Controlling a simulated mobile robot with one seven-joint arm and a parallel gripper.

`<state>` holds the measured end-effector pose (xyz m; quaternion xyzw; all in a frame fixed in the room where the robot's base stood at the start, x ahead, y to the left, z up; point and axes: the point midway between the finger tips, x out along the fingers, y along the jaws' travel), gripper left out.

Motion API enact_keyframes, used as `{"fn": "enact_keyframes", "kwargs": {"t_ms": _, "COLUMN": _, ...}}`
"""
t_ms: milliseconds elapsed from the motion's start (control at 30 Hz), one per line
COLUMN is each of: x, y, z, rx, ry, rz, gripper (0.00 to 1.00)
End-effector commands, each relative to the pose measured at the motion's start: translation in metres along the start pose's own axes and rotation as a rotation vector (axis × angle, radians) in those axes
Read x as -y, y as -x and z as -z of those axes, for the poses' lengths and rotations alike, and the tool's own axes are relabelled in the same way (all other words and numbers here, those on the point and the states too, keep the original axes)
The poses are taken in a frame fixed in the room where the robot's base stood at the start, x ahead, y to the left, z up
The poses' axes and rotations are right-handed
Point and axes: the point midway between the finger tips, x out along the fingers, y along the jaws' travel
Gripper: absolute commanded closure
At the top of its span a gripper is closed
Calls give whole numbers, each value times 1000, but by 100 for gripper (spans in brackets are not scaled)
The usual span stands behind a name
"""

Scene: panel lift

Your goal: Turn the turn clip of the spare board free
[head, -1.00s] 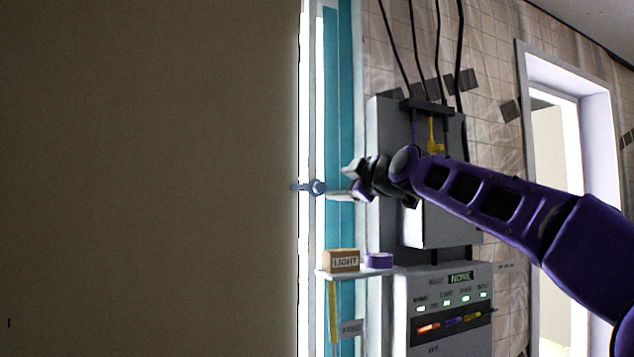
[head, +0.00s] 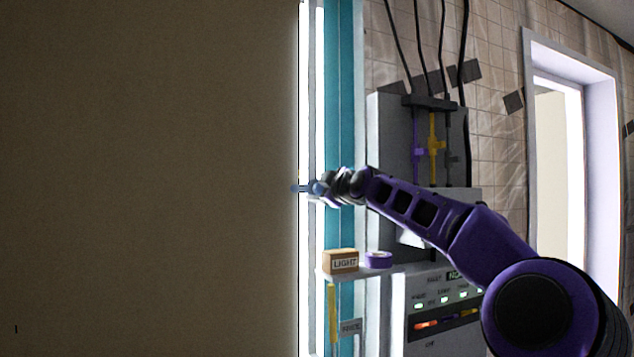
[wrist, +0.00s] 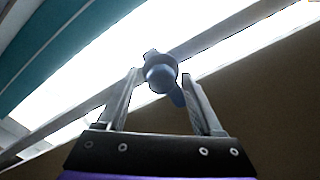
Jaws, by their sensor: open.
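The turn clip (head: 306,188) is a small blue-grey knob with a lever at the right edge of a large brown board (head: 150,180), which I take to be the spare board. Its lever points left over the board's edge in the head view. In the wrist view the clip (wrist: 160,75) stands between and just beyond the fingertips, with its lever slanting down to the right. My gripper (wrist: 157,80) is open around the line of the clip; I cannot tell whether a finger touches it. In the head view my gripper (head: 325,187) partly hides the clip's right side.
A shelf (head: 350,275) below my gripper holds a box marked LIGHT (head: 341,261) and a purple tape roll (head: 379,260). A grey cabinet (head: 385,130) with cables and a control panel (head: 430,300) stand to the right. A bright doorway (head: 560,160) is farther right.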

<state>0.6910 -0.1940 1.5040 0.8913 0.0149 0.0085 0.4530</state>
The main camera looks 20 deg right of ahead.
Motion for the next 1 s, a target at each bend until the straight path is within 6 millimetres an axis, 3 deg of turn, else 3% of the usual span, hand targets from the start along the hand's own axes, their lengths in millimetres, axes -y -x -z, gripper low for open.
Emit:
{"fn": "enact_keyframes", "kwargs": {"t_ms": 467, "x": 1, "y": -11, "z": 0, "rx": 0, "ry": 1, "rz": 1, "gripper": 32}}
{"fn": "enact_keyframes", "kwargs": {"t_ms": 867, "x": 0, "y": -10, "z": 0, "rx": 0, "ry": 2, "rz": -1, "gripper": 100}}
{"fn": "enact_keyframes", "kwargs": {"t_ms": 1000, "x": 0, "y": -10, "z": 0, "rx": 0, "ry": 1, "rz": -1, "gripper": 100}}
